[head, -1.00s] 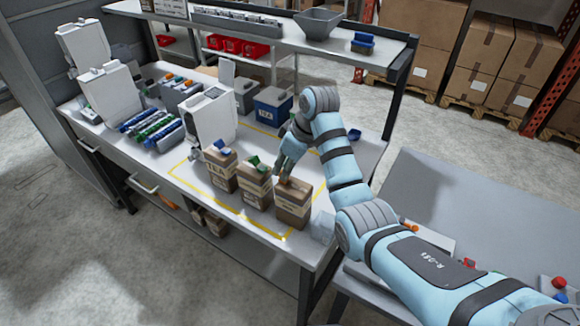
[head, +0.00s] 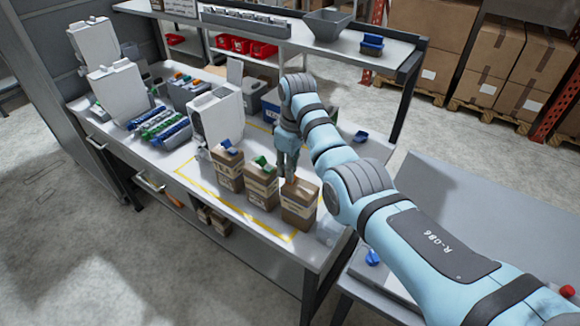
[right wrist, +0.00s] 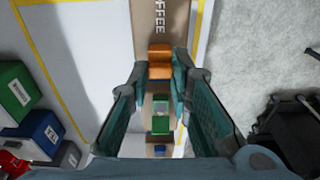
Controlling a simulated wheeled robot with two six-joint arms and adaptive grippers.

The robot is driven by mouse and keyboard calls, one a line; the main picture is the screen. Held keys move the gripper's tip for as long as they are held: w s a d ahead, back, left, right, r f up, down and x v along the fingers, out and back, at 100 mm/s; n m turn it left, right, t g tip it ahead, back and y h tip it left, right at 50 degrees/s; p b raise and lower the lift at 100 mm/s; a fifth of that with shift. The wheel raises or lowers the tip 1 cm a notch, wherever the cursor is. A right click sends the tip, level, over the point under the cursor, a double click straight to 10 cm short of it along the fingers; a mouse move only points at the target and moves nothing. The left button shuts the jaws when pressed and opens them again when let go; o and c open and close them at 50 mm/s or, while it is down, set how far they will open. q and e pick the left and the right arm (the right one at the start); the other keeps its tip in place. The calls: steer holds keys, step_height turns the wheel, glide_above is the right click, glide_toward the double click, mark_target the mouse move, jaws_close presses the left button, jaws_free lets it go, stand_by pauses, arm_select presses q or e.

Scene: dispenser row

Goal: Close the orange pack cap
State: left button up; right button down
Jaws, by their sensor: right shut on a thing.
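The orange-capped pack is a brown box (head: 298,207) at the right end of a row of three on the table. It also shows in the right wrist view, with COFFEE lettering (right wrist: 160,20). Its orange cap (right wrist: 160,70) lies between the fingertips of my right gripper (right wrist: 160,74). In the head view the right gripper (head: 287,172) points down at the pack's top, and the cap is mostly hidden behind the fingers. The gripper is shut on the orange cap. Whether the cap is fully down cannot be told. My left gripper is not in view.
A green-capped pack (head: 261,185) and a blue-capped pack (head: 228,168) stand to the left, close beside it. A white dispenser (head: 215,118) stands behind them. Blue and grey bins stand farther back under the shelf (head: 385,50). Yellow tape borders the work area.

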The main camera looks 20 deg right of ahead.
steer(key=c, duration=1.6)
jaws_free()
steer(key=shift+f, duration=0.1)
steer(key=shift+c, duration=0.2)
steer(key=shift+o, duration=1)
steer(key=shift+w, duration=0.1)
step_height(320, 180, up, 8)
steer(key=shift+s+d+f, duration=0.25)
steer(key=shift+d, duration=0.05)
